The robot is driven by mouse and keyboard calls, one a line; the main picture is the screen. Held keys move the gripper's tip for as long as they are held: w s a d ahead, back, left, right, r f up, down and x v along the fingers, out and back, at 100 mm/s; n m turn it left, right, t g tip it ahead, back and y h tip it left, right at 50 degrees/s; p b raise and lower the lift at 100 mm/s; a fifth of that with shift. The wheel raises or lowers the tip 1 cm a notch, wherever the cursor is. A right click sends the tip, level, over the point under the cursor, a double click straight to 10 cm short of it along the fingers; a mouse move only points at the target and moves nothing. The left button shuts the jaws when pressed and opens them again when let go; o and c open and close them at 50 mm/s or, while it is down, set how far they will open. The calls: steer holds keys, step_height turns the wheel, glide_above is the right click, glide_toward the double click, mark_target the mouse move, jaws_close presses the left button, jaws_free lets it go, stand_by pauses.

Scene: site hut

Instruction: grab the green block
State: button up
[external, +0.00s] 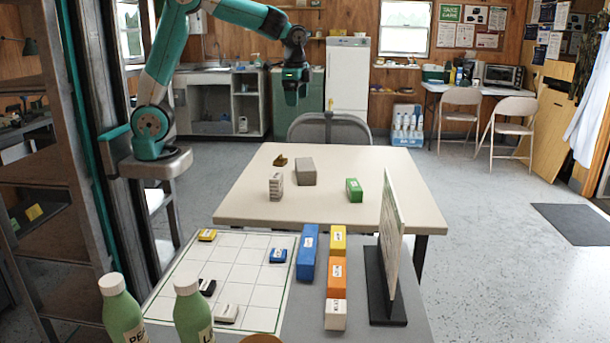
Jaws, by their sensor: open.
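The green block (354,190) stands on the far cream table (270,214), right of its middle, with a white label on one face. My gripper (291,103) hangs from the teal arm, pointing down, high up in the picture and to the left of the green block. It is apart from every block. Its jaws are open and small in this view, with nothing seen between them.
A grey block (305,171), a white labelled block (276,187) and a small brownish piece (281,161) share the cream table. Nearer are a gridded board (216,282), blue (308,252) and orange (337,278) blocks, an upright panel (391,230) and green bottles (190,316).

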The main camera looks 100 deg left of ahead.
steer(key=w+a+f+m+h+b, duration=0.1)
steer(key=w+a+f+m+b, duration=0.15)
steer(key=w+f+m, duration=0.55)
steer(key=m+b, duration=0.3)
steer(key=m, duration=0.2)
glide_above(354, 184)
step_height(354, 184, down, 7)
steer(key=shift+h, duration=0.4)
steer(key=f, duration=1.1)
steer(key=shift+s+a+f, duration=0.25)
steer(key=shift+a+f, duration=0.05)
steer(key=shift+w+d+f, duration=0.1)
steer(key=shift+w+f, duration=0.05)
steer(key=shift+f, duration=1.25)
steer(key=shift+w+d+f, duration=0.1)
steer(key=shift+f, duration=1.25)
steer(key=c, duration=1.1)
